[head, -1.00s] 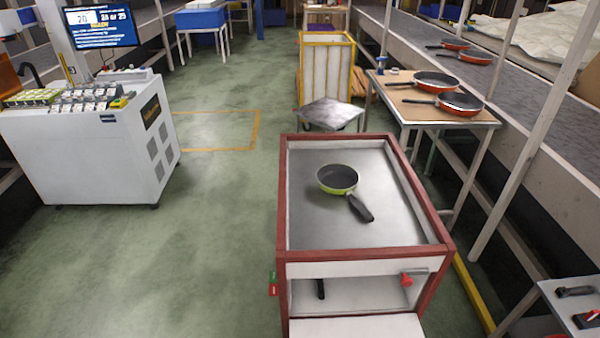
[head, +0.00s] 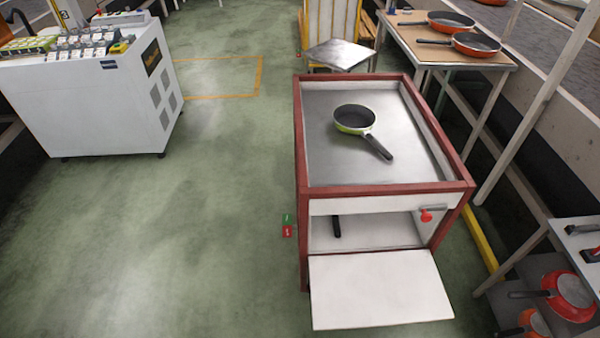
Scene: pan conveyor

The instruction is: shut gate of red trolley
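The red trolley (head: 302,215) stands right of centre in the head view, with a dark red frame and a grey tray top. Its white gate (head: 380,290) is open, folded down and outward at the front below the lower compartment. A red latch or handle (head: 426,215) sits at the right of the white front panel. A green pan (head: 354,119) with a black handle lies on the tray top. Inside the lower compartment a black handle (head: 336,226) shows; the rest of that thing is hidden. Neither of my grippers is in view.
A table (head: 404,34) with two orange pans stands behind the trolley at right. A rack (head: 580,240) with red pans is at the lower right, near a yellow floor bar (head: 480,238). A white cabinet (head: 100,100) stands at left. The green floor between is clear.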

